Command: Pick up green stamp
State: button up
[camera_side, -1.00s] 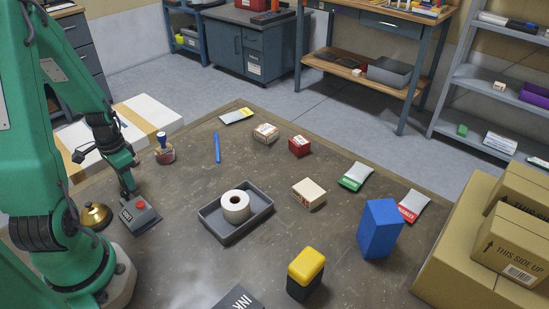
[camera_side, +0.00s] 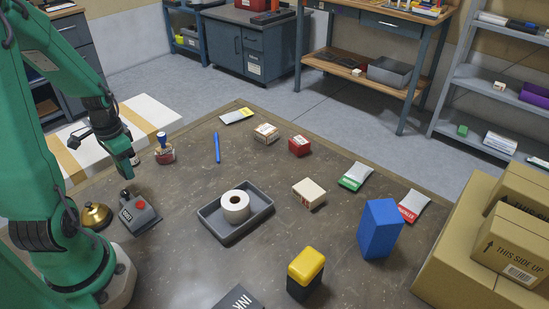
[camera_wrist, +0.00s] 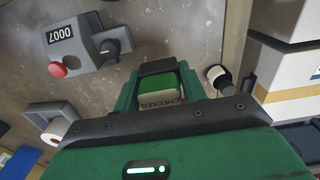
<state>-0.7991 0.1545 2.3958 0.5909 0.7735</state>
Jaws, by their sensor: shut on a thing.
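The green stamp (camera_wrist: 158,96) shows in the wrist view as a green and pale block lettered "CHECKED". My gripper (camera_wrist: 158,82) is shut on it, with a green finger on each side. A dark part lies just beyond the block, between the fingers. In the side view my gripper (camera_side: 128,162) is above the left side of the table, behind the grey numbering device (camera_side: 137,213). The stamp cannot be made out clearly in that view.
A brass bell (camera_side: 96,215) sits by the numbering device. A grey tray (camera_side: 216,227) holds a white roll (camera_side: 235,206). Small boxes and a blue block (camera_side: 379,229) stand farther right.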

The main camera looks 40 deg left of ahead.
jog(key=w+d+r, duration=0.3)
jog(key=d+r, duration=0.3)
jog(key=d, duration=0.3)
jog(key=shift+d, duration=0.35)
jog(key=shift+w+d+r, duration=0.1)
dwell(0.3)
